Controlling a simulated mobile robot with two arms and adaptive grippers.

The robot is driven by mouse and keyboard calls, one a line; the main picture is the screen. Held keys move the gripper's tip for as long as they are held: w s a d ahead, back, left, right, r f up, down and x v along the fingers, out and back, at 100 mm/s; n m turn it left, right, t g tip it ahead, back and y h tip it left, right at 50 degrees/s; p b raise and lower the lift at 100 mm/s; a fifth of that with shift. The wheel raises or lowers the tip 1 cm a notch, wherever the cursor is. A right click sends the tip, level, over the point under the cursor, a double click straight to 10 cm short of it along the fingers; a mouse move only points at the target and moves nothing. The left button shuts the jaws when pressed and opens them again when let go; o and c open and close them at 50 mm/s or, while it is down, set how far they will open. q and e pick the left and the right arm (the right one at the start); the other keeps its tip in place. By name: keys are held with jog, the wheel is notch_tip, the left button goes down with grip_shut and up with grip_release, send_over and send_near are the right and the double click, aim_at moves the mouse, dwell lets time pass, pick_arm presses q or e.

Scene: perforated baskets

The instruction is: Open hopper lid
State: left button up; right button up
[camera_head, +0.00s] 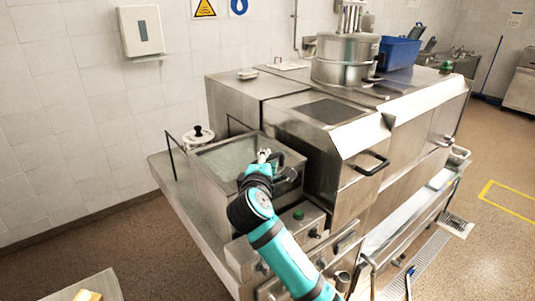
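The hopper appears to be the square steel unit (208,187) at the left end of the steel machine line. Its top (225,152) looks like a flat grey surface inside a steel rim, seemingly the lid lying level. My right gripper (264,155) is over the front right part of this top, beside a dark bar-like handle (292,158). The gripper is small here and partly hidden by my wrist. I cannot tell whether its fingers touch the handle or are open or shut. My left gripper is not in view.
A white round pot with a black knob (198,136) stands behind the hopper. A taller steel cabinet (310,120) with a black handle (372,164) adjoins it on the right. A steel pot (343,62) and blue basket (399,52) stand on top. Floor is clear at left.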

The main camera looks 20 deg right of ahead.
jog(key=shift+x, duration=0.9)
jog(key=shift+c, duration=0.3)
grip_shut()
